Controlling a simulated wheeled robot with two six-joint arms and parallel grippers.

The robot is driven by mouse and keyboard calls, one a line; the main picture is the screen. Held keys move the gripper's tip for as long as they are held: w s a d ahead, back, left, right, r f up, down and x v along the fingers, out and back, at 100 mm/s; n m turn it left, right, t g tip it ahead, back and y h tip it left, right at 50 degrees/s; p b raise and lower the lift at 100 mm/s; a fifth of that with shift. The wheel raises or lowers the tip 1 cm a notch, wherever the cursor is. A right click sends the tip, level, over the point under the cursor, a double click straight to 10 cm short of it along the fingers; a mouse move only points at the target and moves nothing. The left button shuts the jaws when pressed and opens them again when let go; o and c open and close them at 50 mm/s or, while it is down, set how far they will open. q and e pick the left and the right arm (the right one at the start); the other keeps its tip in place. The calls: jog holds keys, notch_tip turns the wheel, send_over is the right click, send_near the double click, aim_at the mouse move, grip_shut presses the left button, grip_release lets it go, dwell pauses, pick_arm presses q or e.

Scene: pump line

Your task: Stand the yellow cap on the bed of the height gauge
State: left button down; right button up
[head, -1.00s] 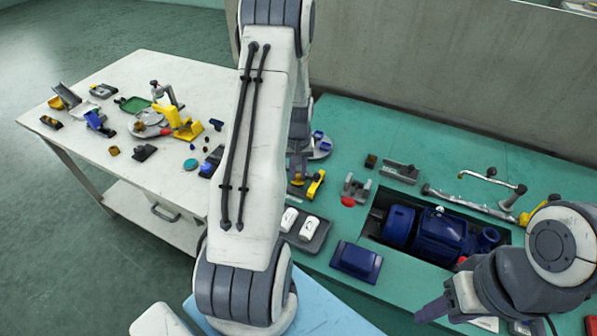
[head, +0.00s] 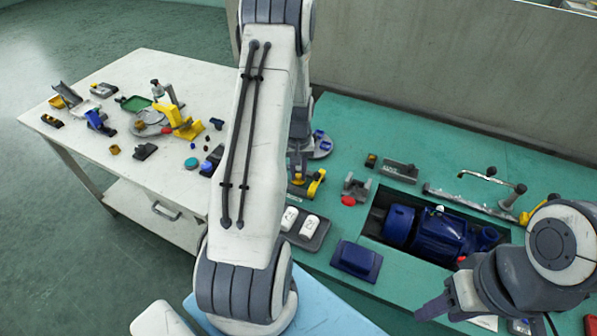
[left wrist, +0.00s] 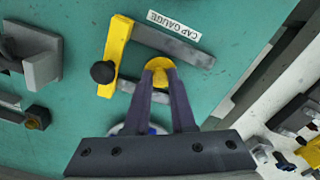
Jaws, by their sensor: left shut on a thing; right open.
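My left gripper (left wrist: 160,90) is shut on the yellow cap (left wrist: 160,66) in the left wrist view. The cap gauge (left wrist: 117,48) has a yellow upright, a black knob and grey bars, with a "CAP GAUGE" label beside it. The cap shows between the two grey bars, to the right of the knob. I cannot tell whether it touches the bed. In the head view the left gripper (head: 299,165) is beside the yellow part of the gauge (head: 316,184), partly behind my arm. My right gripper (head: 462,310) is open and empty at the lower right.
A blue pump (head: 438,236) lies in a recess of the green bench. A grey tray with white pieces (head: 305,228) and a blue block (head: 355,261) are in front of the gauge. A grey fixture (head: 356,188) stands to its right. A white table (head: 95,135) with several parts is at left.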

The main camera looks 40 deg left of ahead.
pick_arm(q)
jog(key=shift+f, duration=0.2)
dwell(0.5)
jog(key=shift+c, duration=0.6)
grip_release()
notch_tip(320, 180, up, 7)
jog(key=p, duration=0.6)
jog(key=shift+r, duration=0.1)
dwell(0.5)
